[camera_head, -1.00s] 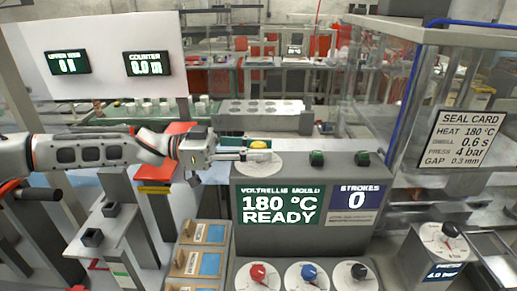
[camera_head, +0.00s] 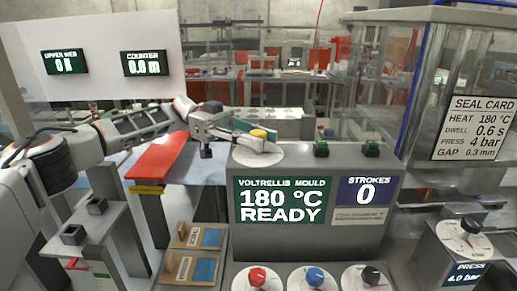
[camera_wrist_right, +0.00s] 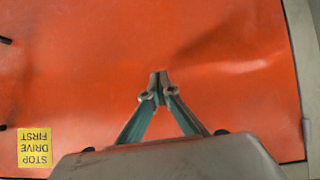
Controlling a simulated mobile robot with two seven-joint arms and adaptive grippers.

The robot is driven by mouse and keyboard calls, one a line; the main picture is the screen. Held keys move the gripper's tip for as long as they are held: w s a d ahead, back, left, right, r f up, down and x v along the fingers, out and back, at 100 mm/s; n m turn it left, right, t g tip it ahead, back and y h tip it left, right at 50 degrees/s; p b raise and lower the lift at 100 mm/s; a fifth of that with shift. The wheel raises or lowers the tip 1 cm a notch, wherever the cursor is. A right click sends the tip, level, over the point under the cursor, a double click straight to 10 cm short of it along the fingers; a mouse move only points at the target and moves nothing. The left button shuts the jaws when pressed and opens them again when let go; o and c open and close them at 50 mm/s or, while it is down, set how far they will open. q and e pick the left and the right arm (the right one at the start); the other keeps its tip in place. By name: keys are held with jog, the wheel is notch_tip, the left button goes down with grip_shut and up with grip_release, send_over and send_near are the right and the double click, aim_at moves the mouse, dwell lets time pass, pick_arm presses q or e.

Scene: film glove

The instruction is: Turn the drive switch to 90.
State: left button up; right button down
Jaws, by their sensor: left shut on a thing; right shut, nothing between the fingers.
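A yellow knob (camera_head: 259,134) sits on a round white dial plate (camera_head: 244,158) on top of the grey moulding machine. My left gripper (camera_head: 264,144) reaches in from the left, its fingers shut on the yellow knob and slanting down to the right. The dial's markings are too small to read, and the fingers hide part of it. In the right wrist view my right gripper (camera_wrist_right: 159,80) is shut and empty above an orange surface (camera_wrist_right: 215,50). A yellow "STOP DRIVE FIRST" label (camera_wrist_right: 34,147) lies at its lower left.
The machine's screen (camera_head: 283,200) reads 180 °C READY, strokes 0. Red, blue and black knobs (camera_head: 315,276) sit along its front. A glass-sided cabinet (camera_head: 385,90) stands at the right.

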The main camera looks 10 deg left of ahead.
aim_at(234, 144)
pick_arm(q)
jog(key=shift+f+g+b, duration=0.1)
jog(key=shift+g+b, duration=0.2)
jog(key=o, duration=1.1)
jog(key=shift+d, duration=0.15)
jog(key=shift+v, duration=3.8)
